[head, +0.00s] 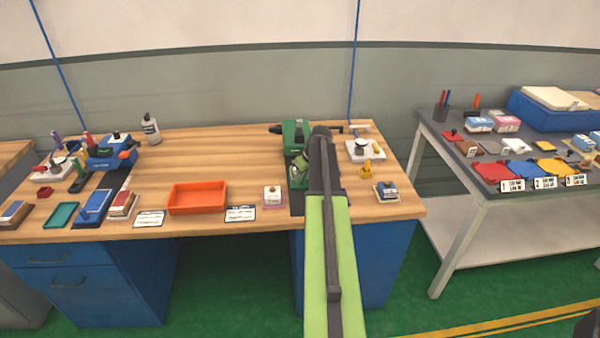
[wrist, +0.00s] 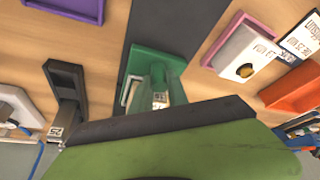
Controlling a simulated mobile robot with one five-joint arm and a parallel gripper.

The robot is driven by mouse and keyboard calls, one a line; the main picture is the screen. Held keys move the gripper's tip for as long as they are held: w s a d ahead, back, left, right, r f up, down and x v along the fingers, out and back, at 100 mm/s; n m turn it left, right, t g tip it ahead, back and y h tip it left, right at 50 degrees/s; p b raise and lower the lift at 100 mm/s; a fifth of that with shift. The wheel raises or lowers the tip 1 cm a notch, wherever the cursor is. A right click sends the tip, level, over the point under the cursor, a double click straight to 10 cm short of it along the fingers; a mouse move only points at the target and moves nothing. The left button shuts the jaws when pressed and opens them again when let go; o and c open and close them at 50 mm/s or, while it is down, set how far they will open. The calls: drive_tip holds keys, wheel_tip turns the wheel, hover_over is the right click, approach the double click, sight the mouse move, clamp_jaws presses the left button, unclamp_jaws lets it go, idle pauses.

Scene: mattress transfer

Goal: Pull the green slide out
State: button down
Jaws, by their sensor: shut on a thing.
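A green fixture (head: 296,132) stands on the wooden bench at the far end of my arm, on a dark strip. A green piece that appears to be the slide (wrist: 157,62) shows in the middle of the wrist view, with a pale label on it. My gripper (head: 303,162) is at the near side of the fixture, shut on a green part that I take to be the slide. My arm covers the fixture's right side, and the fingertips are hard to make out. A broad green shape with a dark edge hides the lower wrist view.
An orange tray (head: 197,198), a pink-based white block (head: 272,196) and a label card (head: 240,213) lie left of my arm. A blue-topped block (head: 386,191), a yellow piece (head: 373,168) and a white dish (head: 364,151) stand right. Bare wood lies behind the tray.

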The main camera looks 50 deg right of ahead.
drive_tip(key=s+a, duration=0.4)
drive_tip(key=s, duration=0.1)
drive_tip(key=s+a, duration=0.2)
drive_tip(key=s, duration=0.1)
drive_tip(key=shift+a+f, duration=0.1)
drive_tip(key=shift+a, duration=0.3)
drive_tip(key=c, duration=1.6)
unclamp_jaws()
drive_tip(key=shift+o, duration=0.2)
drive_tip(key=shift+r, duration=0.2)
